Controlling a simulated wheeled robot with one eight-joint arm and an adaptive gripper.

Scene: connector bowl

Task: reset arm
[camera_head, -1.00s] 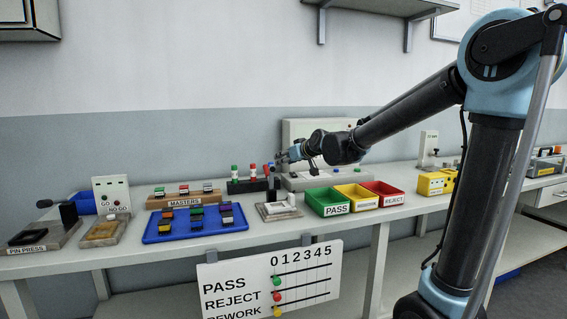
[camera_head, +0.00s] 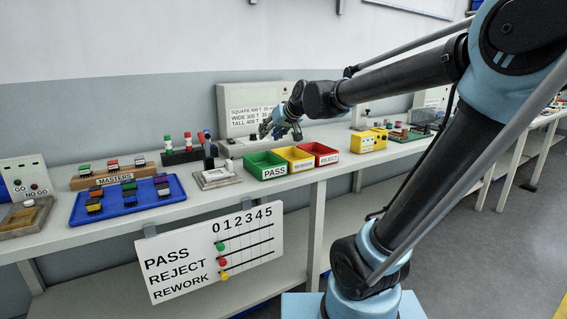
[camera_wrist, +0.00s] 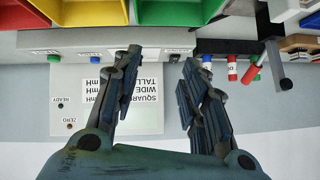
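My gripper (camera_head: 281,129) is in the air above the bench, in front of the white box with printed text (camera_head: 250,108) and behind the green PASS bin (camera_head: 265,166). In the wrist view my gripper (camera_wrist: 160,62) shows two dark fingers spread apart with nothing between them. My arm reaches in from the right of the head view.
Yellow (camera_head: 294,158) and red (camera_head: 319,153) bins stand right of the green one. Left are a blue tray (camera_head: 125,207) of small connectors, a MASTERS block (camera_head: 115,177) and a rack with coloured-topped pins (camera_head: 185,154). A PASS/REJECT/REWORK board (camera_head: 209,252) hangs in front.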

